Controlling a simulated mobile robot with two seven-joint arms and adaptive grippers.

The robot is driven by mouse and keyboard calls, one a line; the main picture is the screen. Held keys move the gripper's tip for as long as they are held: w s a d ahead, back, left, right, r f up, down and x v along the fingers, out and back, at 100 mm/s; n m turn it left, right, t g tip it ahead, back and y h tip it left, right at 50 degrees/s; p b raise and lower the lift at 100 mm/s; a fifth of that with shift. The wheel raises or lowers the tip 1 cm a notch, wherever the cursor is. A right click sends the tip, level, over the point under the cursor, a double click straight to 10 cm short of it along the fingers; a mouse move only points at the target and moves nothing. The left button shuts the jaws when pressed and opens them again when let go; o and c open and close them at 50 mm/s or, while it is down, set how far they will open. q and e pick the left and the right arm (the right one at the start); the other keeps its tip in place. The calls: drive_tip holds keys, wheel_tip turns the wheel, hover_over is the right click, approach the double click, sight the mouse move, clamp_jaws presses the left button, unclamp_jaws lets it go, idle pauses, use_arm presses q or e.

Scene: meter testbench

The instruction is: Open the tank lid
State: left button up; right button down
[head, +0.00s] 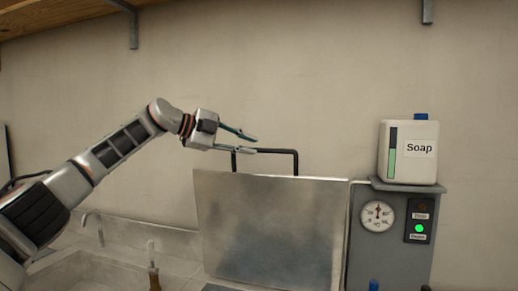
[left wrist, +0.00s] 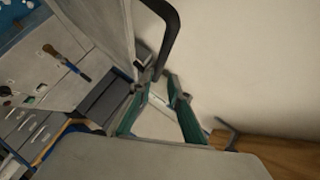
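The tank lid (head: 270,230) is a dull grey metal panel that stands upright, its broad face toward me. A black bar handle (head: 297,160) rises from its top edge. In the left wrist view the handle (left wrist: 168,35) curves just beyond the fingertips, beside the edge of the panel (left wrist: 105,25). My left gripper (head: 255,145) is open at the left part of the handle, with no object seen between its fingers. Its lower finger overlaps the handle in the head view; I cannot tell whether they touch. The tank body is hidden behind or below the panel. My right gripper is not in view.
A grey cabinet (head: 390,255) with a round gauge (head: 377,216) and a lit green light (head: 419,228) stands right of the lid. A white soap container (head: 408,152) sits on it. A sink (head: 80,270) with a tap is at lower left. A wooden shelf (head: 50,14) hangs at upper left.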

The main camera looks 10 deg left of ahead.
use_arm(q)
drive_tip(key=v, duration=0.7)
drive_tip(key=shift+s, duration=0.1)
